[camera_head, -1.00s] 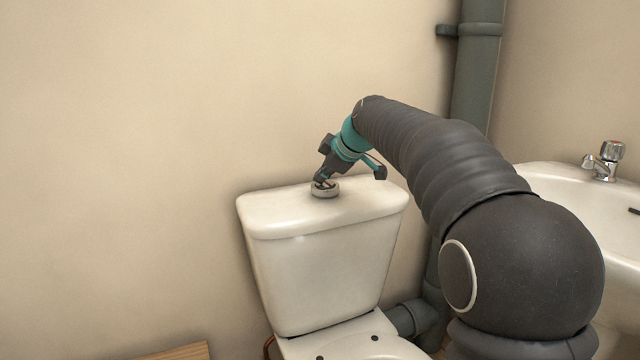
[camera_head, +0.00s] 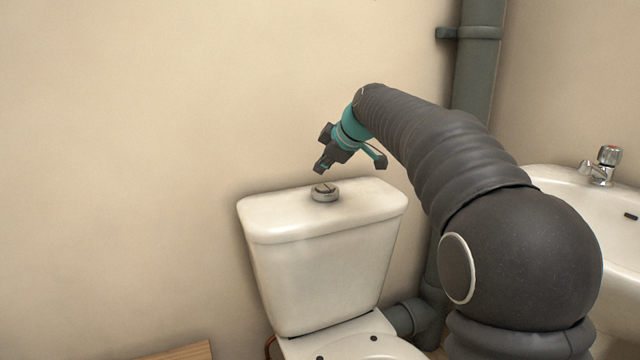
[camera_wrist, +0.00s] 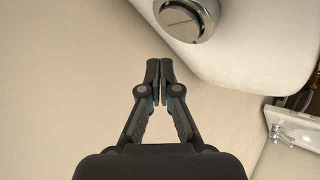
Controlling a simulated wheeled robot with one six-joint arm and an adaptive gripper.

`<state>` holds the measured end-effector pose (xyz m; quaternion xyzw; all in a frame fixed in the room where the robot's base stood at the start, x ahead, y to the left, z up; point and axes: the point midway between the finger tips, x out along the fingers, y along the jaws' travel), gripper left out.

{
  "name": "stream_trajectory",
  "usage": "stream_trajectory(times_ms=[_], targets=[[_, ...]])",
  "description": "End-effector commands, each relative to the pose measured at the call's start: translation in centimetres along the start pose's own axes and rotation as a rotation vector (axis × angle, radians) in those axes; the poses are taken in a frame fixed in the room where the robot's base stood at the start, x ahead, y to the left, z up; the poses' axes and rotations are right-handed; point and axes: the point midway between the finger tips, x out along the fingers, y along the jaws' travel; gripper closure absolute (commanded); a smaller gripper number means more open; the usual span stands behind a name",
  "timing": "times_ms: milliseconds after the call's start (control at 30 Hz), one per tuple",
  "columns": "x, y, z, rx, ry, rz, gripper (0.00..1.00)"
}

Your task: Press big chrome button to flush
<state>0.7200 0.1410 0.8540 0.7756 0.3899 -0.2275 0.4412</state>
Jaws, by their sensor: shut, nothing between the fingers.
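The chrome flush button (camera_head: 325,192) is a round, two-part disc on top of the white cistern lid (camera_head: 268,216). In the wrist view the button (camera_wrist: 185,18) shows at the top, with a dividing line across its face and a raised ring around it. My gripper (camera_head: 319,171) is just above the button in the head view, apart from it with a small gap. In the wrist view my gripper's fingertips (camera_wrist: 159,66) are together and empty, pointing toward the button's near side.
A white basin (camera_head: 560,190) with a chrome tap (camera_head: 603,165) stands at the right. A grey pipe (camera_head: 476,80) runs up the wall behind my arm. The toilet seat area (camera_head: 355,345) is below the cistern. The wall at left is clear.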

Motion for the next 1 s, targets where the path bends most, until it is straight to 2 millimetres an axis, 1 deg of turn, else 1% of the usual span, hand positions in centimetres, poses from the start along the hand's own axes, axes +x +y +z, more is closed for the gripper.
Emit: stream_trajectory(times_ms=[33, 333, 1000], targets=[[-0.6, 0.4, -0.4, 0.000, 0.000, 0.000, 1.00], [-2.2, 1.6, -1.6, -0.001, 0.000, 0.000, 1.00], [-2.3, 1.5, -1.6, 0.003, -0.001, 0.000, 1.00]])
